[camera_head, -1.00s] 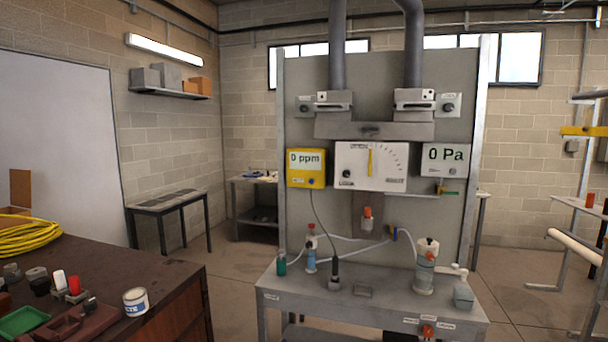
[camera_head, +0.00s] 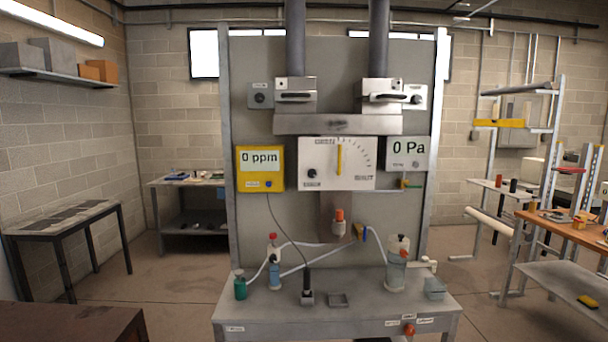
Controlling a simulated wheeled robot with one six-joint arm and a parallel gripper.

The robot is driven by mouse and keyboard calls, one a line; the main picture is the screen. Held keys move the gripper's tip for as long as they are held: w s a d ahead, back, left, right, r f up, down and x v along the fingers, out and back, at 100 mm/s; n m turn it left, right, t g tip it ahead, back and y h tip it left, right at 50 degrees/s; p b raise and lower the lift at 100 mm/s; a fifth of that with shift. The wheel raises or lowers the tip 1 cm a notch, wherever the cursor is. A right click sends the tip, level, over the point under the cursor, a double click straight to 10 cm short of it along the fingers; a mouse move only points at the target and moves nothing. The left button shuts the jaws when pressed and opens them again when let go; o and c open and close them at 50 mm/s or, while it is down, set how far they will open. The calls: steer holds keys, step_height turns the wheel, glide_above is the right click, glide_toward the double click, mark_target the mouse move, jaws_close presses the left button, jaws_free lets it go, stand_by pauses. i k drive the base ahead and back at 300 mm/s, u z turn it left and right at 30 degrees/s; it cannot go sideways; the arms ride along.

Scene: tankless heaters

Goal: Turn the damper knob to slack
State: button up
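A grey test panel (camera_head: 233,60) stands upright behind a grey bench. A white dial board (camera_head: 350,183) at its middle has a yellow pointer (camera_head: 339,160) standing vertical and a small black knob (camera_head: 312,174) at its lower left. Small dark round knobs sit beside the two duct collars, one on the left plate (camera_head: 259,98) and one on the right plate (camera_head: 416,99). The labels are too small to read, so I cannot tell which knob is the damper knob or where slack is marked. My gripper is not in view.
The grey bench (camera_head: 250,313) in front of the panel holds bottles, tubing and a black probe. A yellow meter (camera_head: 245,181) reads 0 ppm and a grey meter (camera_head: 393,174) reads 0 Pa. A dark table corner (camera_head: 70,322) is at lower left. Open floor lies either side.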

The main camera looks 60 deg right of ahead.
mark_target(312, 173)
steer(key=z, duration=0.4)
steer(key=i, duration=0.75)
steer(key=z, duration=0.65)
